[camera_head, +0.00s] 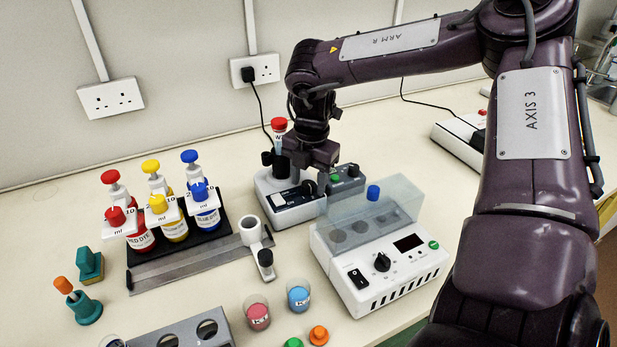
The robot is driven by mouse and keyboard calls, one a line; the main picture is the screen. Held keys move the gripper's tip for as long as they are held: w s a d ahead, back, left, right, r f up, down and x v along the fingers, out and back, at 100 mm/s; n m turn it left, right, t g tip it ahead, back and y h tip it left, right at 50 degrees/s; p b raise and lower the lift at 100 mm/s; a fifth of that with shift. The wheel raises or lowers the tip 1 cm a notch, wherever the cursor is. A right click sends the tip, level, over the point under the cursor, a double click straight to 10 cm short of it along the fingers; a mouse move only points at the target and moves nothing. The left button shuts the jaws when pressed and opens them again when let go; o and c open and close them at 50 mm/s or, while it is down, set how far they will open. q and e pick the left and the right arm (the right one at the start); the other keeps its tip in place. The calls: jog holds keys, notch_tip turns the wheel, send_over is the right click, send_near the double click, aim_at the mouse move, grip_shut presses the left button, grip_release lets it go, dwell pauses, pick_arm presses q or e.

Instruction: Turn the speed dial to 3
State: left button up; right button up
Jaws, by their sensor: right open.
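My right gripper (311,172) reaches down over a small white bench device (290,206) at the back middle. It is open, with its fingertips close to a dark round knob (309,187) on that device. I cannot tell whether they touch it, and the knob's scale is too small to read. A red-capped tube (279,135) stands upright in the device's dark holder, just left of the gripper. A larger white box (350,295) at front right has a black dial (382,262), a rocker switch and a small display; the gripper is away from it. My left gripper is not in view.
A black rack (216,234) with red, yellow and blue dye bottles stands to the left. A grey-green block (347,181) sits close right of the gripper. Pink (257,313) and blue (299,296) cups stand in front. The bench's far left is clear.

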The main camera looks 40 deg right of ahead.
jog(key=c, duration=1)
jog(key=shift+n, duration=0.3)
jog(key=n, duration=0.3)
jog(key=shift+b, duration=0.4)
jog(key=n, duration=0.6)
jog(key=shift+w, duration=0.1)
jog(key=o, duration=1)
